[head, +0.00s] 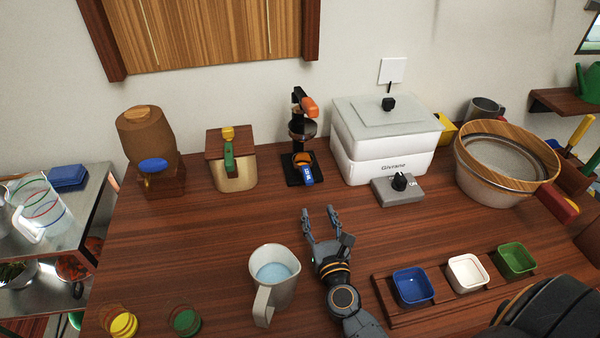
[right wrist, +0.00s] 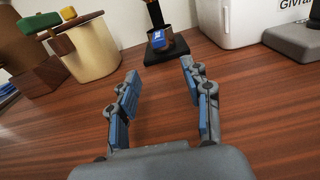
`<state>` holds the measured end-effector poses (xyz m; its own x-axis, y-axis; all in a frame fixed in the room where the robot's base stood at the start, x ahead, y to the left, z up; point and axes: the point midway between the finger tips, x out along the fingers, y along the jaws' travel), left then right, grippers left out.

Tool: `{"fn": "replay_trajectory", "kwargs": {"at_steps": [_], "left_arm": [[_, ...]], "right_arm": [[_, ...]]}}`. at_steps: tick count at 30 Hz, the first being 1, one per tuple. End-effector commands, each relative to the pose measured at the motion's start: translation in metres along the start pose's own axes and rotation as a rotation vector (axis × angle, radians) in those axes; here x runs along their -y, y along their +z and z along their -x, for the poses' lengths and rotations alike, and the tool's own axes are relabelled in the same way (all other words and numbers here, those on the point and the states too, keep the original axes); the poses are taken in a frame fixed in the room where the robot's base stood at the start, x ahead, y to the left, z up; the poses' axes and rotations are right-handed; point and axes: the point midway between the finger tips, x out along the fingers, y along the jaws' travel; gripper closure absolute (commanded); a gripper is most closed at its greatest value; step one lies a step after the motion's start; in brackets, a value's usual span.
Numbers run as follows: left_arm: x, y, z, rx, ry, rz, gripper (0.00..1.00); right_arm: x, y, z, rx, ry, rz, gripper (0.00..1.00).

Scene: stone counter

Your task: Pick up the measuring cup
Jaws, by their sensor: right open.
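A clear cup with red, blue and green rings and a white handle (head: 40,210) stands on a metal side shelf at the far left; it looks like a measuring cup. A pale grey jug with bluish contents (head: 275,283) stands upright at the front of the wooden counter, its handle toward the front left. I cannot tell for sure which one is the measuring cup. My right gripper (head: 319,211) is open and empty just right of and beyond the jug. In the right wrist view its fingers (right wrist: 158,72) have only bare counter between them. My left gripper is not in view.
A barrel dispenser (head: 148,140), a beige canister (head: 234,172), a small black machine (head: 301,135) and a white cooker (head: 385,140) line the back. A large bowl (head: 490,190) is at right. A tray (head: 440,305) holds three small bowls. The counter's left middle is clear.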

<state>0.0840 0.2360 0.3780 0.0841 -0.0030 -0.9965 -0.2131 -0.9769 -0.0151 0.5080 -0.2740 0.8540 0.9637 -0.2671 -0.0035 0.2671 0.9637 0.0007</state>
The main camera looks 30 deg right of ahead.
Motion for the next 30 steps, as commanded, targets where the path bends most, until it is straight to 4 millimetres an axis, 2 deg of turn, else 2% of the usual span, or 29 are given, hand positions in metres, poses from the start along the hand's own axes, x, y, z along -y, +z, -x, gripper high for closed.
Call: {"fn": "replay_trajectory", "kwargs": {"at_steps": [12,20,30], "left_arm": [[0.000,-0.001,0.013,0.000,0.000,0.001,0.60],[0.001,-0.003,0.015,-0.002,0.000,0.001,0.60],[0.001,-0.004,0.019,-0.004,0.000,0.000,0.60]], "right_arm": [[0.000,0.002,-0.071,0.002,0.000,0.003,0.51],[0.000,0.002,-0.090,0.001,0.001,0.003,0.51],[-0.001,0.001,-0.133,0.001,0.000,0.003,0.51]]}}
